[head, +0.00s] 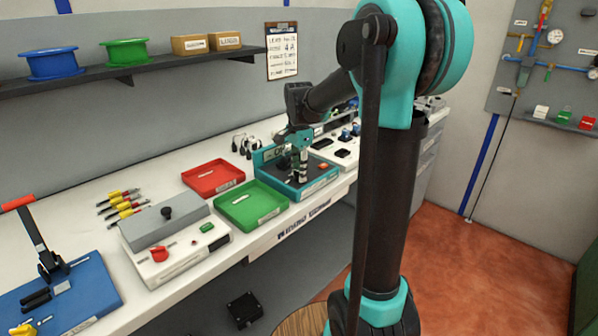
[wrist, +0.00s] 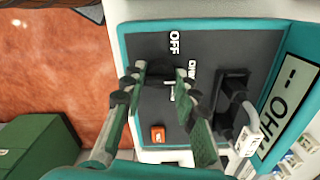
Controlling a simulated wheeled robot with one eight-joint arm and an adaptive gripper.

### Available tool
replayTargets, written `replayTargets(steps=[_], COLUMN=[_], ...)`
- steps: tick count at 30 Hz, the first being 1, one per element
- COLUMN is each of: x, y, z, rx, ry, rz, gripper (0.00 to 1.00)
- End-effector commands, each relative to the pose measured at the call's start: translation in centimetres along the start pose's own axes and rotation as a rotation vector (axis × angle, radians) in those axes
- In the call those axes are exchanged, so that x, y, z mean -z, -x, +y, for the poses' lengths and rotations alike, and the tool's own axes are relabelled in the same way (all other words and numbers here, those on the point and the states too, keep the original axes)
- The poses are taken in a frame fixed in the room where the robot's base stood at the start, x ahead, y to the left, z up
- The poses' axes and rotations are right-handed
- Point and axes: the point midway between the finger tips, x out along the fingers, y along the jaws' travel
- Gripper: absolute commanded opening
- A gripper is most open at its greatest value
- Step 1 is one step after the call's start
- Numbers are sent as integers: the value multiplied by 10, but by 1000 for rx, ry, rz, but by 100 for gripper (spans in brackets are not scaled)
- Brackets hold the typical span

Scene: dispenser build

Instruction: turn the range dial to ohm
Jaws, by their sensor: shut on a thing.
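The meter unit, a teal-edged box with a dark top, stands on the bench in the head view (head: 318,187); its dark panel fills the middle of the wrist view (wrist: 190,45). The panel bears white lettering, "OFF" (wrist: 174,42) and a second mark that seems to read "OHM" (wrist: 193,69). My gripper (head: 298,168) is down over this panel. In the wrist view my gripper (wrist: 165,83) has its fingers on both sides of the small dark range dial (wrist: 172,90) and is shut on it. A white pointer line shows there; its exact setting is unclear.
An orange button (wrist: 157,134) and a black upright part (wrist: 232,95) sit close to the fingers. A green tray (head: 250,205) and a red tray (head: 212,178) stand left of the unit.

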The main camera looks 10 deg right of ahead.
Motion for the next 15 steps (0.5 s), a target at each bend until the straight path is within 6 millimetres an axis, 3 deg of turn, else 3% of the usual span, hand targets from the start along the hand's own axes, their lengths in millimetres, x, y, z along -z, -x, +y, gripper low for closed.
replayTargets(steps=[10, 11, 15], x=[0, 0, 0], y=[0, 0, 0], z=[0, 0, 0], rx=[1, 1, 1], ry=[-1, -1, -1], rz=[0, 0, 0], gripper=[0, 33, 50])
